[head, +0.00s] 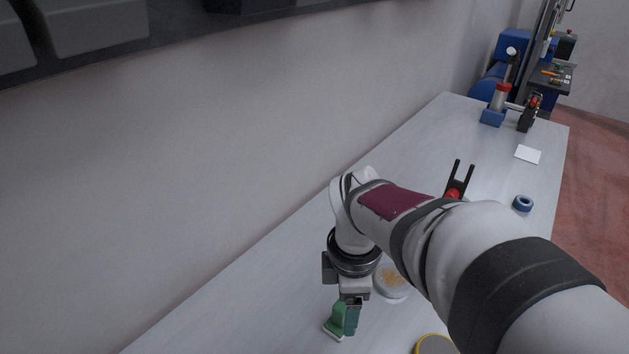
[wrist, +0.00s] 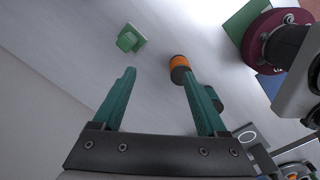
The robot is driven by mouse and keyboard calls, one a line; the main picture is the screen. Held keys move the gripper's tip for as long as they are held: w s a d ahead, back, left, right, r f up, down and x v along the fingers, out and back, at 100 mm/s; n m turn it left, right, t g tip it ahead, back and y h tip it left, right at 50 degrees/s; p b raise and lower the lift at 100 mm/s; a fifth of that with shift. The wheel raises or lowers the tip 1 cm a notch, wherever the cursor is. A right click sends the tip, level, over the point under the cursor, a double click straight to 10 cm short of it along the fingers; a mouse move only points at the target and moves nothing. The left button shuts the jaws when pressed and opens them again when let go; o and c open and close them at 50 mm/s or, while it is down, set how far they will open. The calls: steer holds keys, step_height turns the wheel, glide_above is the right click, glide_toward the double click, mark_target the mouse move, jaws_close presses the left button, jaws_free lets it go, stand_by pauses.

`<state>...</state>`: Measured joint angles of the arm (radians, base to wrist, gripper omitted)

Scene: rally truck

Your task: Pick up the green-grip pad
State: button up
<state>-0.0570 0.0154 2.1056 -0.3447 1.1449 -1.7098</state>
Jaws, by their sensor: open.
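The green-grip pad (head: 336,318) is at the bottom middle of the head view, on the grey bench. It has a green grip on a flat base with a pale edge. It also shows in the wrist view (wrist: 130,38), upper left, beyond the fingertips. My gripper (head: 350,326) points down next to the pad and partly overlaps it in the head view. In the wrist view my gripper (wrist: 160,74) has its two teal fingers wide apart with nothing between the tips. I cannot tell the exact height of the tips above the bench.
A round container (head: 391,281) with orange-brown contents stands close right of my gripper. A yellow-rimmed disc (head: 434,346) lies at the bottom edge. An orange-and-black object (wrist: 179,68) is near the right fingertip in the wrist view. A blue ring (head: 522,203) lies farther off. Bench left of the pad is clear.

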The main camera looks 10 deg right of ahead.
mark_target(342, 312)
steer(key=w+f+n, duration=0.3)
steer(key=w+n, duration=0.4)
steer(key=n, duration=0.3)
steer(key=shift+h, duration=0.4)
steer(key=f, duration=0.5)
steer(key=w+d+f, duration=0.1)
steer(key=f, duration=0.9)
steer(key=shift+w+d+f, duration=0.3)
jaws_close()
